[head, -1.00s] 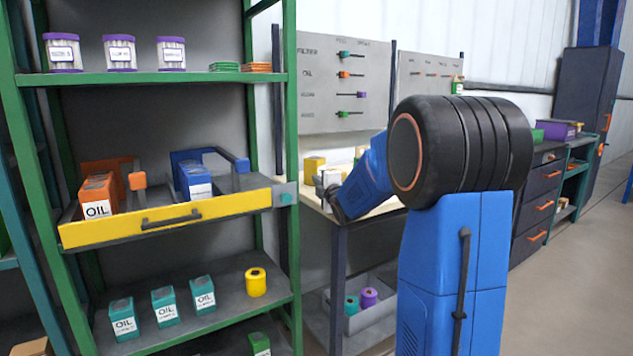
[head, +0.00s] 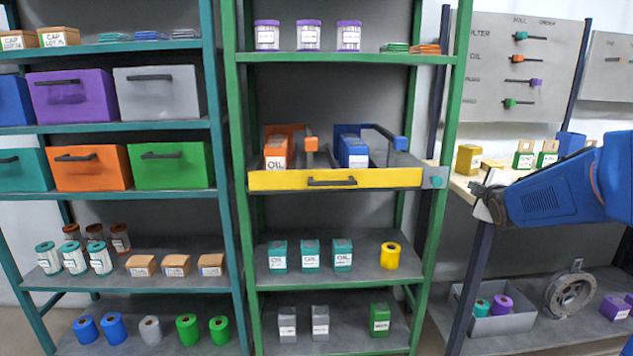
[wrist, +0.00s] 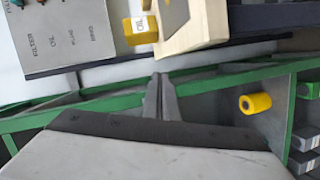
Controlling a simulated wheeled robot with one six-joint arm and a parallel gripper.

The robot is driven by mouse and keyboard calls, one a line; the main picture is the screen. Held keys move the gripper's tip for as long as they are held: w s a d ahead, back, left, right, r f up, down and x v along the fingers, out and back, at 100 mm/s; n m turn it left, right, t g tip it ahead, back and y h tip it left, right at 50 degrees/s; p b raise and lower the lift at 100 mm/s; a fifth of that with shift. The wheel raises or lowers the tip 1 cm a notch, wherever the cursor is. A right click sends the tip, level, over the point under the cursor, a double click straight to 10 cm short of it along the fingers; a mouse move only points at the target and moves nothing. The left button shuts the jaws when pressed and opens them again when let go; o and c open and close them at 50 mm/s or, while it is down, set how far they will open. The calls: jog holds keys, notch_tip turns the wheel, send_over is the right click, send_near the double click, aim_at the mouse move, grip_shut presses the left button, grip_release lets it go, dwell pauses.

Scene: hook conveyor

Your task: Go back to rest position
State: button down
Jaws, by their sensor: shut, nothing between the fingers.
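My gripper (wrist: 160,82) shows in the wrist view with its two thin fingers together and nothing between them. In the head view my blue arm comes in from the right edge, and my gripper (head: 483,203) is at its left end, in front of the workbench's left end. It stands apart from the green shelf (head: 345,58) to its left. In the wrist view a yellow oil box (wrist: 140,29) on the bench and a yellow roll (wrist: 256,103) on a shelf lie beyond the fingers.
A yellow-fronted drawer (head: 290,180) is pulled out of the green shelf, holding orange and blue oil containers. A teal shelf (head: 150,124) with coloured bins stands at left. A peg board (head: 487,100) hangs above the bench. A grey bin (head: 495,326) sits below it.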

jog(key=s+a+f+m+g+y, duration=0.1)
jog(key=s+a+f+m+g, duration=0.2)
jog(key=s, duration=1.1)
jog(key=s+a+f+m+g+y, duration=0.1)
jog(key=s+a+f+m+g, duration=0.3)
jog(key=s, duration=1.1)
jog(key=s+a+f+m+g+y, duration=0.1)
jog(key=s+a+f+m+g, duration=0.2)
jog(key=s+a+f, duration=0.6)
jog(key=s+a+m, duration=0.2)
jog(key=s, duration=0.3)
jog(key=shift+s+a+m+g, duration=0.25)
jog(key=shift+a+m+g, duration=0.05)
jog(key=shift+a, duration=0.05)
